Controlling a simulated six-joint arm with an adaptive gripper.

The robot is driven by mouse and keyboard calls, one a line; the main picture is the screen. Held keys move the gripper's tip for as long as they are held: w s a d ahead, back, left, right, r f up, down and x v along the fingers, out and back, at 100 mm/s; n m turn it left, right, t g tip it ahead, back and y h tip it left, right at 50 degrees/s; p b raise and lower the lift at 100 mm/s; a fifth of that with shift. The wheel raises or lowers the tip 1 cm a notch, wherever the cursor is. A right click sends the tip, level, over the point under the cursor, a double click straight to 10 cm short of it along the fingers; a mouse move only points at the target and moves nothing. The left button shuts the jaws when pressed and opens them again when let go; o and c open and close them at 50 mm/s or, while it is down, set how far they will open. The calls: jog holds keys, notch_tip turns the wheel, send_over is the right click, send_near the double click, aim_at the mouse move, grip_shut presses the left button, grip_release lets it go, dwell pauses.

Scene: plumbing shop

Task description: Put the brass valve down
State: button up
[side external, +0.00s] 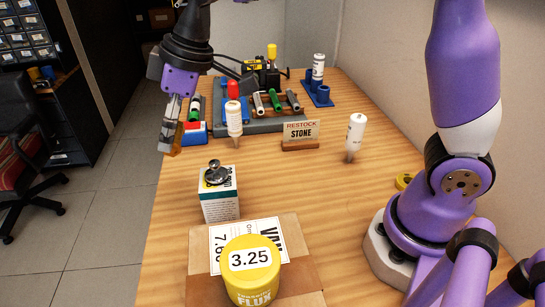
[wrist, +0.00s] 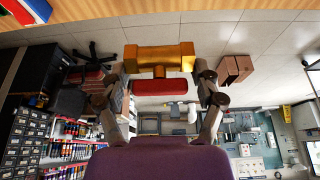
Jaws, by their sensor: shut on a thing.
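My gripper (side external: 168,138) hangs at the left edge of the table, fingers pointing down. In the wrist view my gripper (wrist: 161,80) is shut on the brass valve (wrist: 160,57), a golden cylinder-like body with a red part (wrist: 160,86) beside it that looks like its handle. In the side view only a small brass bit of the valve (side external: 176,149) shows by the fingertips. Floor shows behind the valve in the wrist view; I cannot tell whether it is over the wood.
The wooden table (side external: 290,190) has free room in its middle. A red-and-blue block (side external: 195,132), a red-capped bottle (side external: 234,118), a RESTOCK STONE sign (side external: 300,131) and a white bottle (side external: 355,135) stand around. A box (side external: 220,205) and a yellow flux tub (side external: 251,272) are nearer.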

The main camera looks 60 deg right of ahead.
jog(key=w+d+f, duration=0.2)
jog(key=f, duration=0.2)
jog(key=w+d+f, duration=0.3)
jog(key=f, duration=0.1)
jog(key=w+d+f, duration=0.2)
jog(key=w+f, duration=0.1)
jog(key=f, duration=0.1)
jog(key=shift+d+f, duration=0.15)
jog(key=shift+d, duration=0.15)
jog(key=shift+f, duration=2)
jog(key=shift+f, duration=0.1)
jog(key=o, duration=1.2)
